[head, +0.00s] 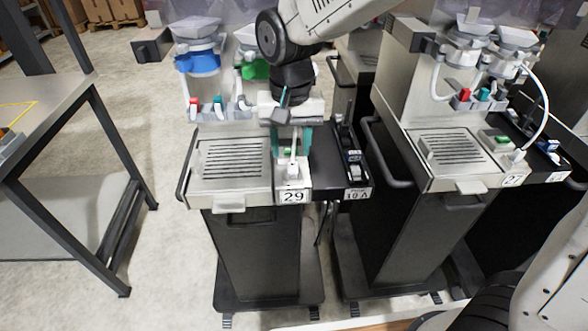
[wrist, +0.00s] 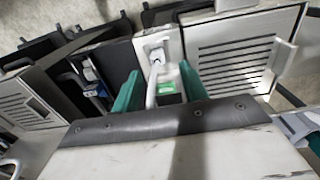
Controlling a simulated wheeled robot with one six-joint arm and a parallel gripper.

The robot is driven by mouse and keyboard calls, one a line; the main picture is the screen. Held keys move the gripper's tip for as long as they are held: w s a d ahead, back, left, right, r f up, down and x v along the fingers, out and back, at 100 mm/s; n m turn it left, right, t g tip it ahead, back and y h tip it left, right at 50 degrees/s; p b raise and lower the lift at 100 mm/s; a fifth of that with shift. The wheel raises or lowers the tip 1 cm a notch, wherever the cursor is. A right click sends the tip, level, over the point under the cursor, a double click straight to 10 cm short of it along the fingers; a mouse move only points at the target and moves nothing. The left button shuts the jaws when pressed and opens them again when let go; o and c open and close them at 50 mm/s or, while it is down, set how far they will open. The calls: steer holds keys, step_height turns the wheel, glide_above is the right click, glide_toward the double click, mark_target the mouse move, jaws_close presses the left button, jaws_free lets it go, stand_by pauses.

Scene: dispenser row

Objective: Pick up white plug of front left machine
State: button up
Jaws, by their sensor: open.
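The front left machine, marked 29 (head: 292,197), stands in the middle of the head view. Its white plug (head: 293,170) sits upright in a white socket panel beside the slatted tray. The plug also shows in the wrist view (wrist: 156,54), with a white cable running from it toward my gripper. My gripper (head: 293,142) is open above the panel, its teal fingers on either side of the cable. In the wrist view the fingers (wrist: 160,86) are apart, and the plug lies beyond their tips, apparently untouched.
The slatted tray (head: 230,160) is left of the panel and a black strip with connectors (head: 352,160) is right of it. Colored plugs (head: 218,103) stand behind. Machine 27 (head: 512,180) is at right. A metal table (head: 50,95) is at far left, with open floor between.

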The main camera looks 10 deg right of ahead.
mark_target(292, 163)
steer(key=f, duration=0.5)
steer(key=shift+d, duration=0.2)
jaws_close()
steer(key=shift+r, duration=0.2)
steer(key=shift+r, duration=0.65)
step_height(292, 163, up, 2)
steer(key=shift+r, duration=0.15)
steer(key=s+d, duration=0.3)
steer(key=s, duration=0.4)
steer(key=s+d+r, duration=0.1)
steer(key=s+d, duration=0.3)
steer(key=s, duration=0.3)
steer(key=shift+s, duration=0.25)
steer(key=shift+r, duration=1.1)
